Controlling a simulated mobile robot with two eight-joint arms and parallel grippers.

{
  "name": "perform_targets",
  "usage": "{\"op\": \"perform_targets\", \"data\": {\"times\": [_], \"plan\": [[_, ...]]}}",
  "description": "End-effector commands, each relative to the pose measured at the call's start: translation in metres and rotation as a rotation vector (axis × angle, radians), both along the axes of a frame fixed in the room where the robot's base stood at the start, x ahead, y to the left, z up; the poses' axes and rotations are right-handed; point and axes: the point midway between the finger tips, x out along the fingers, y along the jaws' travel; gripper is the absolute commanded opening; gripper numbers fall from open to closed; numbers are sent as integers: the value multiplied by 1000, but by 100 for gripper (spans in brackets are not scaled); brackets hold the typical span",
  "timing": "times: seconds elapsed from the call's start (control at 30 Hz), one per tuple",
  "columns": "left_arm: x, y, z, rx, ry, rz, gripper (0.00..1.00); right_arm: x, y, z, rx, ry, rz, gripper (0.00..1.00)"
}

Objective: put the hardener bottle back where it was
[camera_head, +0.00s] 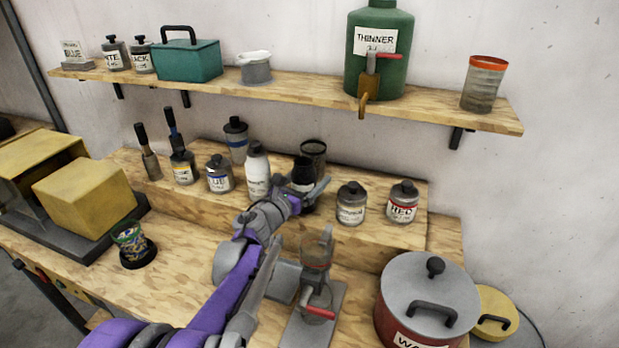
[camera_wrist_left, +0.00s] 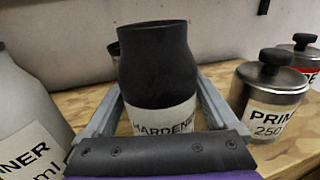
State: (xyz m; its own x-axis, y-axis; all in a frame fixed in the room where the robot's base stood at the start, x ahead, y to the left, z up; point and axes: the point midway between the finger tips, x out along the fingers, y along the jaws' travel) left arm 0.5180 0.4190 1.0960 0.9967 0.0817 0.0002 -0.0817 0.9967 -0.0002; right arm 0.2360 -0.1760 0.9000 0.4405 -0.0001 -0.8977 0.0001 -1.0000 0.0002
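The hardener bottle (camera_head: 303,172) is black with a white label and stands upright over the raised wooden step, just in front of a dark cup. In the left wrist view the hardener bottle (camera_wrist_left: 158,70) fills the middle, its label partly hidden by the gripper's palm. My left gripper (camera_head: 308,190) has one finger on each side of the bottle, close against its sides; the fingers also show in the left wrist view (camera_wrist_left: 160,108). Whether the bottle's base touches the wood is hidden. My right gripper is not in view.
The white thinner bottle (camera_head: 257,172) stands close left of the hardener; the primer tin (camera_head: 351,204) and red tin (camera_head: 403,202) stand to the right. The dark cup (camera_head: 313,150) is behind.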

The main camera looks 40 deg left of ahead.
Motion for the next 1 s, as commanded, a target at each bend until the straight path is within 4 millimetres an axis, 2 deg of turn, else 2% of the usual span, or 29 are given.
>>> {"op": "perform_targets", "data": {"times": [0.37, 0.47, 0.8, 1.0], "plan": [[-4, 0, 4, 1, 0, 1, 100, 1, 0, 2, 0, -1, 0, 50], [-19, -1, 3, 2, 1, 3, 100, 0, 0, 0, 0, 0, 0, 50], [-91, -7, 3, 1, 0, 4, 100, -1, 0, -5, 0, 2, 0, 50], [-115, -9, 3, 1, 0, 2, 100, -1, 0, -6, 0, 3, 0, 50]]}}
